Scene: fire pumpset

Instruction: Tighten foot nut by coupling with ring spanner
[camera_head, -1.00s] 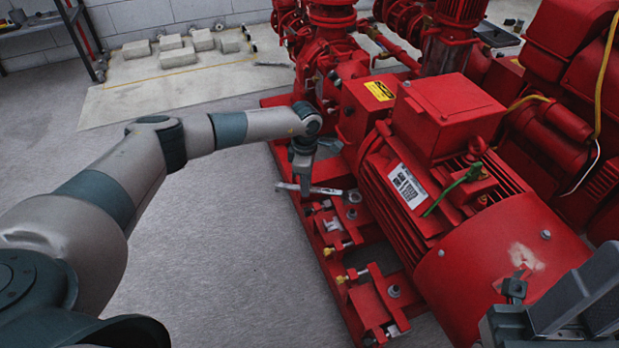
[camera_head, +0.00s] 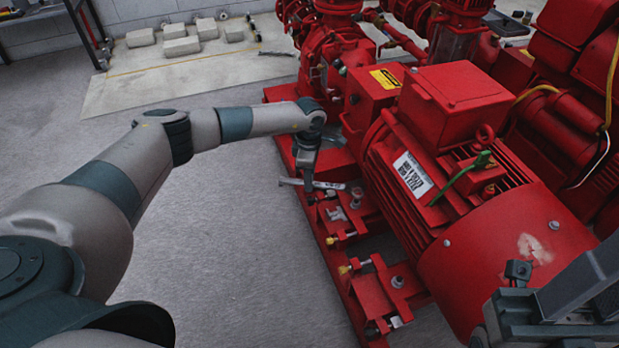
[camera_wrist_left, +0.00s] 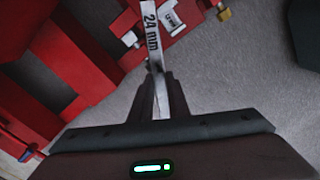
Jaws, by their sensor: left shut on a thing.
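My left gripper (camera_head: 307,184) is shut on the ring spanner (camera_head: 328,185), a flat silver tool held above the red base frame beside the motor. In the left wrist view the spanner (camera_wrist_left: 152,42) is marked "24 mm" and points away from the closed fingers (camera_wrist_left: 157,105). Its far end is cut off there. In the head view its right end is close to the foot nut (camera_head: 357,193) on the motor foot nearest the coupling. I cannot tell whether ring and nut touch. Part of my right gripper (camera_head: 560,305) shows at the lower right; its fingertips are unclear.
The red motor (camera_head: 430,185) rises right of the spanner. Brass-tipped adjusting bolts (camera_head: 343,270) and another foot nut (camera_head: 397,281) sit nearer on the red base frame (camera_head: 350,305). Bare grey floor (camera_head: 230,250) lies left of the frame. Pale blocks (camera_head: 182,46) lie at the back.

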